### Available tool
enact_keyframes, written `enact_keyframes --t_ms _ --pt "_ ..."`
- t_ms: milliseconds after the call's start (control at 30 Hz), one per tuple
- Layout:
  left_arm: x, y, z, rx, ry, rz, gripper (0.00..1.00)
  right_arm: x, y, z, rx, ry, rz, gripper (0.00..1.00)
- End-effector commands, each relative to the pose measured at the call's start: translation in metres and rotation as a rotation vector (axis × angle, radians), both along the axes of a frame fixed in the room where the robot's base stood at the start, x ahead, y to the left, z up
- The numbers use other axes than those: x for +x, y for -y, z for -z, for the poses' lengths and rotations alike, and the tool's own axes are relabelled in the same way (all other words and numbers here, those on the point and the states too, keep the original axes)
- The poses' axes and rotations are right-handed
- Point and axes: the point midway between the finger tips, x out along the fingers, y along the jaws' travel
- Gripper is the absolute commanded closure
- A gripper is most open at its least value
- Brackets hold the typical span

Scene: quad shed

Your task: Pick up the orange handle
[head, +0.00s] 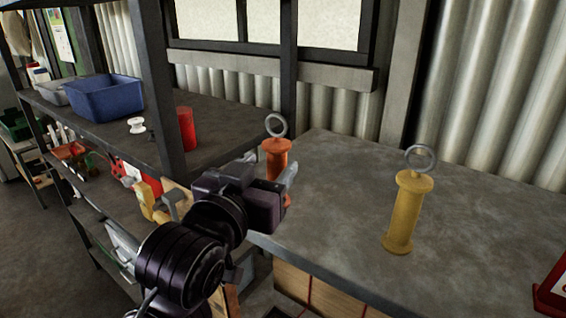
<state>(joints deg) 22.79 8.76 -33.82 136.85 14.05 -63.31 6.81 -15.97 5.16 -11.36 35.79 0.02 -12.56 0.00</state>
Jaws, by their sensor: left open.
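The orange handle (274,152) stands upright near the left end of the grey worktop, with a metal ring on its top. My left gripper (289,187) is right in front of it and hides part of its middle and lower body. The left jaws are open; I cannot tell whether a finger touches the handle. A similar yellow handle (408,212) with a metal ring stands upright further right on the worktop. My right gripper is not in view.
The worktop (480,240) is clear between and around the two handles. A dark shelf unit with an upright post (162,90) stands at left, holding a blue bin (103,97), a red cylinder (187,129) and a white spool (136,125). A red object (553,290) sits at the right edge.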

Motion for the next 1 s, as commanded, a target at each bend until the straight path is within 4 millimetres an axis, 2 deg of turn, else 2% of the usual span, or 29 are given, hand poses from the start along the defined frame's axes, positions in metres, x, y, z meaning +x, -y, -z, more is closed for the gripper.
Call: enact_keyframes --t_ms 200,300,500,633,733,1000 --pt "0.025 0.010 0.002 0.000 -0.004 0.000 0.46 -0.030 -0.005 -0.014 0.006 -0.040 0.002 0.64" --pt "0.039 0.016 0.006 0.001 -0.005 -0.001 0.46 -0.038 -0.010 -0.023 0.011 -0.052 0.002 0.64" --pt "0.058 0.024 0.008 -0.001 -0.003 0.000 0.46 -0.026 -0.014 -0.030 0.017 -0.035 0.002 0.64" --pt "0.059 0.025 0.010 -0.002 -0.001 0.001 0.46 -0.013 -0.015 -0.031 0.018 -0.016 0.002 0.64" --pt "0.059 0.025 0.010 -0.002 -0.001 0.000 0.46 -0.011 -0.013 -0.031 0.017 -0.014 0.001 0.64" --pt "0.059 0.025 0.010 -0.001 -0.002 0.000 0.80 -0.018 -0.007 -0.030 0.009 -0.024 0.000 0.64"
